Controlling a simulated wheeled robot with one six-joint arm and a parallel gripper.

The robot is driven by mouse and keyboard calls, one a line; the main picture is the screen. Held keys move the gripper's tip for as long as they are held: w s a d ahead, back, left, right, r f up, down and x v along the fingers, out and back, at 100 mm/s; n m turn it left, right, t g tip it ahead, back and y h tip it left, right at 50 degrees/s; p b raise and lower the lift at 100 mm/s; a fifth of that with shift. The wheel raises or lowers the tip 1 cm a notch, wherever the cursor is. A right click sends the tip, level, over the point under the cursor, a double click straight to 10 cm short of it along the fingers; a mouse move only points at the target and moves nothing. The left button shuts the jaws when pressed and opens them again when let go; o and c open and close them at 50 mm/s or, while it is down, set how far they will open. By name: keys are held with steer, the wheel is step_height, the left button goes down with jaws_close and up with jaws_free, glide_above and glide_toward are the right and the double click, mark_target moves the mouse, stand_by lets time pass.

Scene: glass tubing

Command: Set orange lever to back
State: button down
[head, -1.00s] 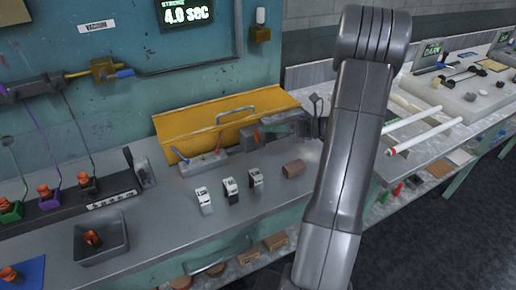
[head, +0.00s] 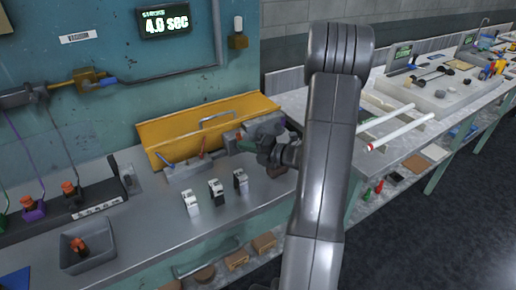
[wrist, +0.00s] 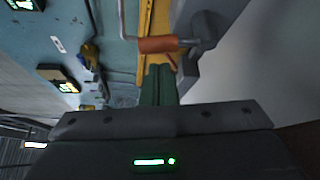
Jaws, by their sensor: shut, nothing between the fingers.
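The orange lever (wrist: 158,45) shows in the wrist view as a short orange grip on a grey crank, in front of a yellow panel. In the head view I cannot clearly make it out near my gripper. My gripper (head: 240,146) is beside the grey device at the right end of the yellow panel (head: 165,138). Its green fingers (wrist: 158,70) are shut and empty. In the wrist view their tips lie just below the orange grip; whether they touch it I cannot tell.
A grey box (head: 190,172) with small levers stands left of my gripper. Several black-and-white clips (head: 216,192) stand on the bench in front. A grey tray (head: 88,248) is at left. Glass tubes (head: 400,130) lie on the right bench.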

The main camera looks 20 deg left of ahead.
steer(key=shift+x, duration=1.25)
steer(key=p, duration=0.1)
steer(key=w+d+m+y+p, duration=0.1)
steer(key=shift+r+p, duration=0.25)
steer(key=shift+p, duration=0.15)
